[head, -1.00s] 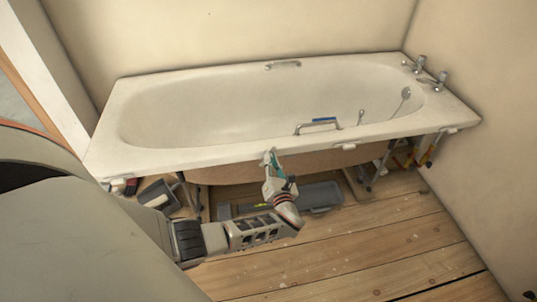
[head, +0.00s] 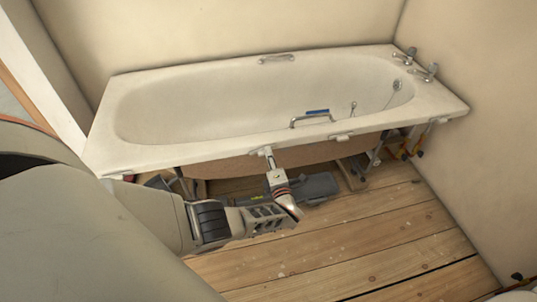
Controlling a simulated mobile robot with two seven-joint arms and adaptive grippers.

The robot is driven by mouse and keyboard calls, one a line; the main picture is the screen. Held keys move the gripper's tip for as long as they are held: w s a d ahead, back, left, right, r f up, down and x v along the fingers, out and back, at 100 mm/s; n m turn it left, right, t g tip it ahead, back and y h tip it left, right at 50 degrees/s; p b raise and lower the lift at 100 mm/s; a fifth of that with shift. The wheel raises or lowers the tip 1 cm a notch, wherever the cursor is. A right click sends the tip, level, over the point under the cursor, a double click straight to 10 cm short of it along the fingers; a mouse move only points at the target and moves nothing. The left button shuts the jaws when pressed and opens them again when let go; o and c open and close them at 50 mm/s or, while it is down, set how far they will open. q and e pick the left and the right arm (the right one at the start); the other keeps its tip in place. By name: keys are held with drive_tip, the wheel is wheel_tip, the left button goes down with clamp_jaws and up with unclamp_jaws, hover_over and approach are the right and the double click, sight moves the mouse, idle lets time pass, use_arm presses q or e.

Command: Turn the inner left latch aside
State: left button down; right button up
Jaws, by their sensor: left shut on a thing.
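The white bathtub (head: 190,148) stands against the back wall, with small white latches along the underside of its front rim. The inner left latch (head: 262,151) is at the rim in front of my left gripper (head: 267,158), which partly hides it. My left gripper reaches up from below the rim and is shut on this latch; the fingertips are small and hard to make out. The inner right latch (head: 340,138) and the outer right latch (head: 440,121) sit further right along the rim. My right gripper is not in view.
A brown curved panel (head: 220,168) lies under the tub. A grey tray (head: 318,187) is on the wooden floor (head: 370,230) behind my left wrist. Orange-handled tools (head: 405,150) stand under the right end. A grab handle (head: 311,119) is on the near rim.

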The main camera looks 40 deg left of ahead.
use_arm(q)
drive_tip(key=shift+f+m, duration=0.1)
drive_tip(key=shift+m, duration=0.7)
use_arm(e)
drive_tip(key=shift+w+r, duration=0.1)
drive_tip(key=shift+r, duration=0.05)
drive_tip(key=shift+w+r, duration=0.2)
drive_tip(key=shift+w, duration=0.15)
use_arm(q)
drive_tip(key=c, duration=2.1)
unclamp_jaws()
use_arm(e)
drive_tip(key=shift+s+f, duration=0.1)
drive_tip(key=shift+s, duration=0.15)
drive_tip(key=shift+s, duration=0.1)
use_arm(q)
drive_tip(key=shift+d, duration=0.1)
drive_tip(key=v, duration=1.2)
